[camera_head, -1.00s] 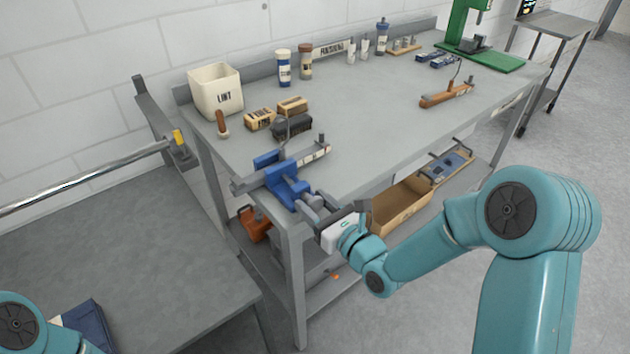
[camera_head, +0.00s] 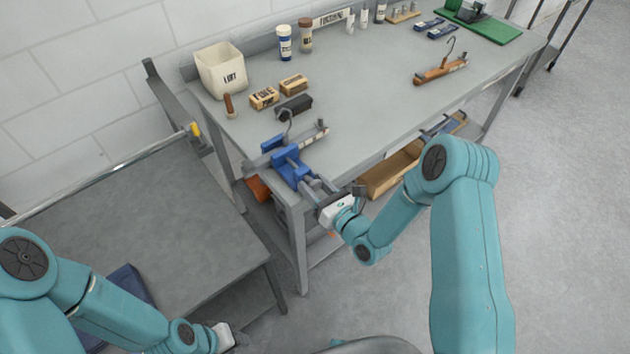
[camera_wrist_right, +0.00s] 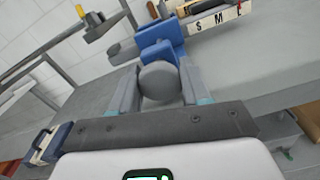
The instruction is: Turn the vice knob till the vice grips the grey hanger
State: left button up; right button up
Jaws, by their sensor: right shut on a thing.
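The blue vice (camera_head: 290,165) is at the near left corner of the grey workbench; it also shows in the wrist view (camera_wrist_right: 160,48). The grey hanger (camera_head: 315,133) lies across the vice with its hook up; its bar with size letters shows in the wrist view (camera_wrist_right: 218,20). I cannot tell whether the jaws touch it. My right gripper (camera_head: 317,194) is shut on the round grey vice knob (camera_wrist_right: 160,83), one finger on each side. My left gripper (camera_head: 224,336) is low in the head view, away from the vice; its fingers are too unclear to read.
A lint bin (camera_head: 221,70), brushes (camera_head: 294,106) and bottles stand on the bench (camera_head: 350,110). A brown wooden hanger (camera_head: 440,71) lies farther right. A wooden crate (camera_head: 390,172) is on the shelf below. A grey table (camera_head: 150,215) is on the left with a blue item.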

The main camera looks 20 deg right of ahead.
jog(key=o, duration=1)
jog(key=shift+c, duration=0.2)
jog(key=b+v, duration=0.2)
jog(key=v, duration=1.4)
jog(key=shift+s, duration=0.2)
jog(key=shift+w, duration=0.1)
